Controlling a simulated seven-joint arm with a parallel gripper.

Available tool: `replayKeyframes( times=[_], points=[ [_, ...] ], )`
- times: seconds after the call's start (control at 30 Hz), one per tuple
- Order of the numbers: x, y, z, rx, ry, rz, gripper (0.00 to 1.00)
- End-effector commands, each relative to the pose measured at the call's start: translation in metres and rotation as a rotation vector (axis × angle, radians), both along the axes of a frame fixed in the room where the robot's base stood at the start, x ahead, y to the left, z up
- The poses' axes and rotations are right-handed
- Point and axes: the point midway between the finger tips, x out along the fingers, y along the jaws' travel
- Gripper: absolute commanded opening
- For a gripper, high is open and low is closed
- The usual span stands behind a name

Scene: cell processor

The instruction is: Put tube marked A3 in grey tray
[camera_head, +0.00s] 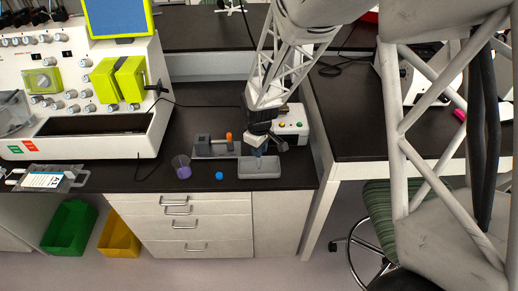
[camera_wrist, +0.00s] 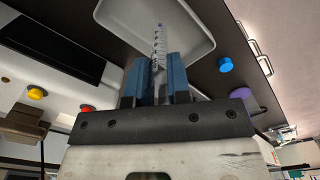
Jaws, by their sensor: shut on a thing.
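My gripper (camera_head: 258,151) is over the grey tray (camera_head: 245,174) near the front of the dark bench. In the wrist view its blue fingers (camera_wrist: 159,72) are shut on a slim, clear, marked tube (camera_wrist: 158,38). The tube points away from the fingers over the tray (camera_wrist: 122,12). I cannot tell whether it touches the tray floor. No A3 mark is readable. The tube is too small to make out in the head view.
A grey rack (camera_head: 207,149) with an orange piece (camera_head: 229,137) stands behind. A white device with coloured buttons (camera_head: 291,124) is at right.

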Motion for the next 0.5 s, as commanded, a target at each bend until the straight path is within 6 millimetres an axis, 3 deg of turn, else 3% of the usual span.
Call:
replayKeyframes(
  times=[0.27, 0.3, 0.47, 0.5],
  points=[
    [0.0, 0.0, -0.0024, 0.0, 0.0, 0.0, 0.0],
    [0.0001, 0.0, -0.0027, 0.0, 0.0, 0.0, 0.19],
    [0.0001, 0.0, -0.0024, 0.0, 0.0, 0.0, 0.43],
    [0.0001, 0.0, -0.0024, 0.0, 0.0, 0.0, 0.43]
  ],
)
